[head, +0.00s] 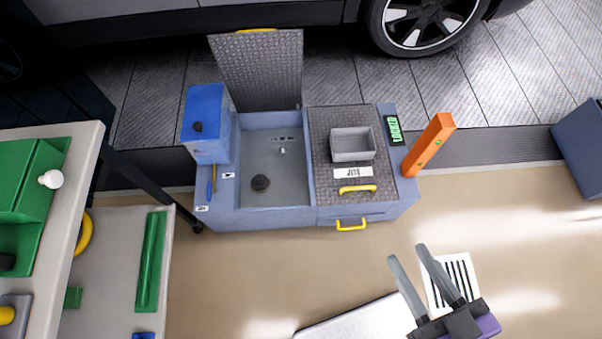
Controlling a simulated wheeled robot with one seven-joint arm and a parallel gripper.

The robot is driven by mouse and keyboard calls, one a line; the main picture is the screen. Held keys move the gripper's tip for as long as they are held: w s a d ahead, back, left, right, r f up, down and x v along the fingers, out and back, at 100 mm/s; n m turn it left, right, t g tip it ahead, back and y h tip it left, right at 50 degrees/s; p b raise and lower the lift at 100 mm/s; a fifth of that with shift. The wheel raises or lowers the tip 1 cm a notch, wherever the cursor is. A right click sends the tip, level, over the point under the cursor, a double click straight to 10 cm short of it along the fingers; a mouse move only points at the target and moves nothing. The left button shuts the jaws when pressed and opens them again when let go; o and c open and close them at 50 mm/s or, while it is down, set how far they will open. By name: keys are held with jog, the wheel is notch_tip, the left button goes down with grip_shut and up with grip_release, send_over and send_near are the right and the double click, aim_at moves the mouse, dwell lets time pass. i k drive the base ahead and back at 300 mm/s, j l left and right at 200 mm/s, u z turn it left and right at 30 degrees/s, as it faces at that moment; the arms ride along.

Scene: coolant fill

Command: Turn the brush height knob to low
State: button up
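A blue-grey floor unit (260,219) stands ahead of me with its left tread-plate lid raised. A dark round knob (261,183) sits on the floor of its open bay (290,165). Another small dark knob (197,127) is on the blue box (202,100) at the unit's left. No readable label marks either as the brush height knob, and I cannot tell their settings. My gripper (407,253) is at the lower right, in front of the unit and clear of it. Its two grey fingers are apart, with nothing visible between them.
A grey bin (352,144) sits on the closed right lid (322,182), which has a yellow handle (357,189). An orange post (428,145) stands at the unit's right. A bench with green trays (40,205) is at the left. A car wheel (425,20) is behind.

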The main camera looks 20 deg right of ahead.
aim_at(283, 149)
jog(key=i+j+z, duration=0.15)
jog(key=i+j, duration=0.15)
jog(key=i+j+z, duration=0.1)
jog(key=i+j, duration=0.2)
jog(key=i+j+z, duration=0.15)
jog(key=j, duration=0.35)
jog(key=i+j+z, duration=0.1)
jog(key=i+j, duration=0.25)
